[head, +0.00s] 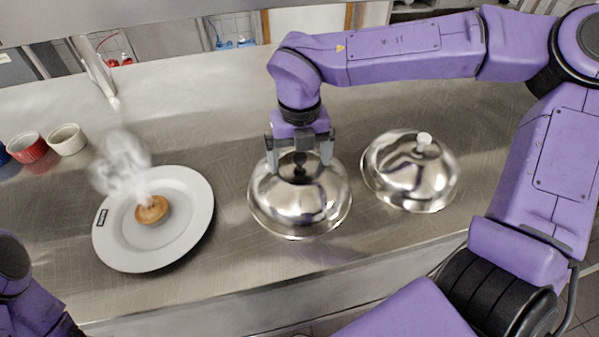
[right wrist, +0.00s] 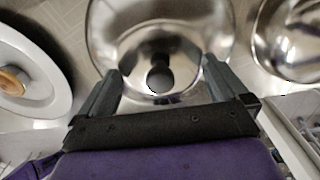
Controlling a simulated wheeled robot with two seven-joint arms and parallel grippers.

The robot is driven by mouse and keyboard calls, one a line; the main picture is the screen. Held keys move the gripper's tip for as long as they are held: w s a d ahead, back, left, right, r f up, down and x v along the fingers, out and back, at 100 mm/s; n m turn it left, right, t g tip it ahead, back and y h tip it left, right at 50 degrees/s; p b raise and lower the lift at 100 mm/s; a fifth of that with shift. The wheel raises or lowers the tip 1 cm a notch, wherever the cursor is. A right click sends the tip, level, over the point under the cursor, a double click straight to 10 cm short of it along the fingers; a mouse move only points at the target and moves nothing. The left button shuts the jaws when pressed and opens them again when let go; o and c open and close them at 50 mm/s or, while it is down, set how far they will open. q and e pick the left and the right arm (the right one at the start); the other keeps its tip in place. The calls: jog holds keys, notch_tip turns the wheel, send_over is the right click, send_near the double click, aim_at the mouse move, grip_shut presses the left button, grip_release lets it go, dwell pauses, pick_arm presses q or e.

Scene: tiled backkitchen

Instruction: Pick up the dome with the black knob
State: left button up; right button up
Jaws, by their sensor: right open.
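The dome with the black knob (head: 300,208) is a shiny steel cover standing on the steel counter in the middle of the head view. It also shows in the right wrist view (right wrist: 175,25). My right gripper (head: 300,160) is above it, open, with one finger on each side of the black knob (right wrist: 160,76). I see no finger closed on the knob. A second steel dome with a white knob (head: 408,175) stands just to the right. Of my left arm only a part shows at the lower left corner; its gripper is not in view.
A white plate (head: 190,240) with a small steaming pie (head: 152,210) lies on the left of the counter (head: 200,130). A red ramekin (head: 27,147) and a white ramekin (head: 67,139) stand at the far left. The counter's front edge runs below the domes.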

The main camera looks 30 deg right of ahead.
jog(key=shift+s, duration=0.15)
jog(key=c, duration=1.9)
jog(key=shift+o, duration=0.2)
jog(key=shift+f, duration=0.1)
